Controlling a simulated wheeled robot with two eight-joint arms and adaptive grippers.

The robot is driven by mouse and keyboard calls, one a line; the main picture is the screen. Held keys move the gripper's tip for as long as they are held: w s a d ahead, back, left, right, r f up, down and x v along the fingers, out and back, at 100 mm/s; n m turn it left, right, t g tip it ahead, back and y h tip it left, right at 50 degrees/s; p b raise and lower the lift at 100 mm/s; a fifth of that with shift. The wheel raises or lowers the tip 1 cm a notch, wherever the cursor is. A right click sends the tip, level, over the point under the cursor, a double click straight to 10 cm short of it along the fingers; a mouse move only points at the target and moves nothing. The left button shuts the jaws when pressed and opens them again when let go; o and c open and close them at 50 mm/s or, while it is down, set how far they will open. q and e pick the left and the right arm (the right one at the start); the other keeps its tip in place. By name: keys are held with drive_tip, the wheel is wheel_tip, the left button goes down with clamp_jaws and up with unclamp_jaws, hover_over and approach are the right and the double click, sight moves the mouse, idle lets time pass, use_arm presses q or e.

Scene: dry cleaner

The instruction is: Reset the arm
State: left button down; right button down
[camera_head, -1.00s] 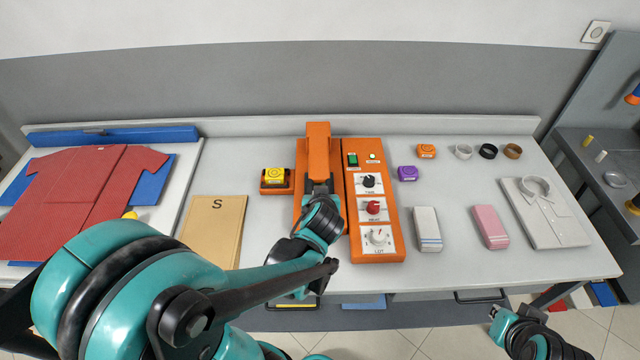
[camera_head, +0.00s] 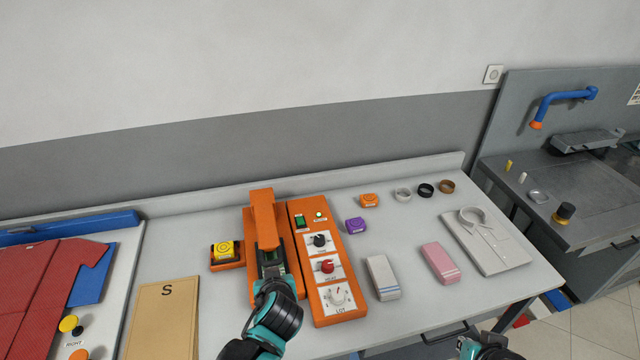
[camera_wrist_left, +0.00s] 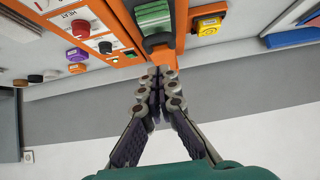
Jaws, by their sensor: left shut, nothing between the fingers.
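My left gripper (camera_head: 270,268) is at the front of the orange press (camera_head: 267,222), near the middle of the bench, with its arm rising from the bottom edge of the head view. In the left wrist view its fingers (camera_wrist_left: 158,75) are shut together with nothing between them. Their tips point at the orange press and overlap its edge just beyond a green-and-grey part (camera_wrist_left: 154,22); I cannot tell whether they touch. My right gripper (camera_head: 466,347) shows only partly at the bottom edge of the head view, past the bench front, and its jaws are unclear.
An orange control box (camera_head: 325,277) with knobs stands right of the press. A yellow button (camera_head: 226,250) sits left. A brown "S" folder (camera_head: 163,322) and red shirt (camera_head: 37,285) lie further left. Pink (camera_head: 440,262) and white (camera_head: 382,277) bundles and a folded shirt (camera_head: 490,247) lie right.

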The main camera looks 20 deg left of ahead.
use_arm(q)
drive_tip(key=shift+f, duration=0.1)
drive_tip(key=s+d+f+m+g+h+b, duration=0.1)
drive_tip(key=s+d+f+m+h+b, duration=0.4)
drive_tip(key=d+b, duration=0.3)
drive_tip(key=shift+s+d+f+m+g+b, duration=0.15)
drive_tip(key=shift+s+f+m+g+b, duration=0.35)
drive_tip(key=shift+s+b, duration=0.6)
drive_tip(key=shift+w, duration=0.2)
idle(1.6)
